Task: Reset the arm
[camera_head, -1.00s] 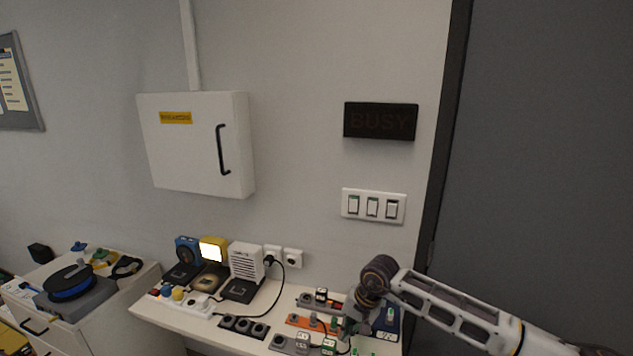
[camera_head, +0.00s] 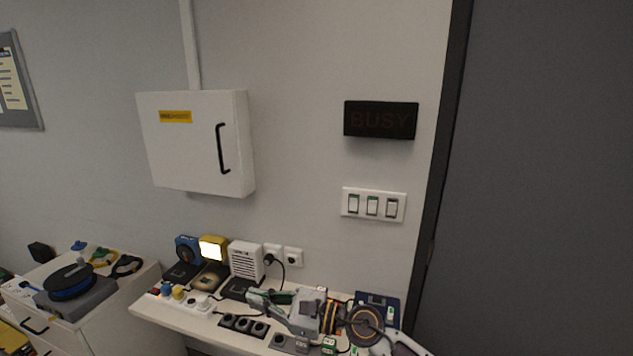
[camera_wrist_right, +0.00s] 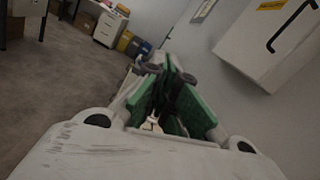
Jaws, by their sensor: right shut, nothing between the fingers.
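My right arm reaches in from the lower right in the head view, low over the white bench (camera_head: 212,331). My right gripper (camera_head: 258,300) points left above the bench, in front of the white speaker-like box (camera_head: 246,260). In the right wrist view the fingers of my gripper (camera_wrist_right: 163,72) with green pads are together, and I see nothing held. The arm hides part of the sockets and switches behind it. My left arm and gripper are not in view.
The bench carries a lit yellow lamp (camera_head: 212,249), a blue device (camera_head: 187,250), a power strip (camera_head: 198,305) and a black socket row (camera_head: 243,325). A cabinet (camera_head: 197,143), light switches (camera_head: 373,204) and a dark BUSY sign (camera_head: 380,120) are on the wall. A drawer unit (camera_head: 115,312) stands left.

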